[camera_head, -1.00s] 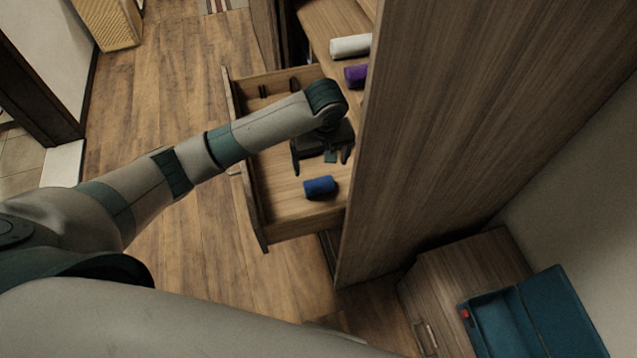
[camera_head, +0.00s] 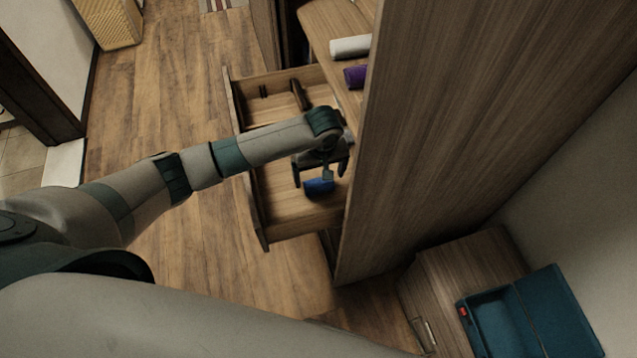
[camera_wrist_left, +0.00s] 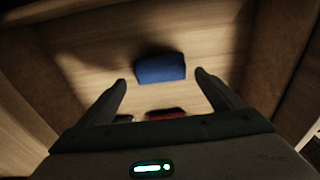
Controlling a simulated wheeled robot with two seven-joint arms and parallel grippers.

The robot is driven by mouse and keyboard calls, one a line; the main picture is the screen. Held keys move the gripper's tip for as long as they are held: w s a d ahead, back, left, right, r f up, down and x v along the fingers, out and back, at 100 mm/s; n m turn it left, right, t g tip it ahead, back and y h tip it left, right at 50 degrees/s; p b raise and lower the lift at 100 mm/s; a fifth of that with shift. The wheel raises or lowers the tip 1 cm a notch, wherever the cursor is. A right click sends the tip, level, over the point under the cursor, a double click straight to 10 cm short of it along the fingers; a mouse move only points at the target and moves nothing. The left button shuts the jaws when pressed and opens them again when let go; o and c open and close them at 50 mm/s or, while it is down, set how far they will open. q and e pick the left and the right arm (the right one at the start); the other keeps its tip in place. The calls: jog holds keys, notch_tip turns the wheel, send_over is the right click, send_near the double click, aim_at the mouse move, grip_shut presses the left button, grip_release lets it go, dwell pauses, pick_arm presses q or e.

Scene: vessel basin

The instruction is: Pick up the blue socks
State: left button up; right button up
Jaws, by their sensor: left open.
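The blue socks (camera_head: 318,187) lie as a rolled bundle on the floor of the open drawer (camera_head: 290,215), partly hidden behind my gripper in the head view. My left gripper (camera_head: 320,178) is over the drawer, just above the socks. In the left wrist view the blue socks (camera_wrist_left: 160,68) lie just beyond the fingertips, roughly centred between them. The left gripper (camera_wrist_left: 160,78) is open, its two fingers wide apart with nothing between them. My right gripper is not seen.
A white roll (camera_head: 350,46) and a purple roll (camera_head: 355,76) sit on the shelf above the drawer. A tall wooden panel (camera_head: 450,120) stands close on the right. A dark red thing (camera_wrist_left: 165,114) shows near the gripper base. A teal case (camera_head: 530,320) is lower right.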

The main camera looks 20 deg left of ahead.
aim_at(318, 181)
pick_arm(q)
jog(key=shift+a+f+p, duration=0.15)
jog(key=shift+f+p, duration=0.2)
jog(key=shift+f, duration=1.45)
jog(key=shift+c, duration=0.3)
jog(key=c, duration=1.1)
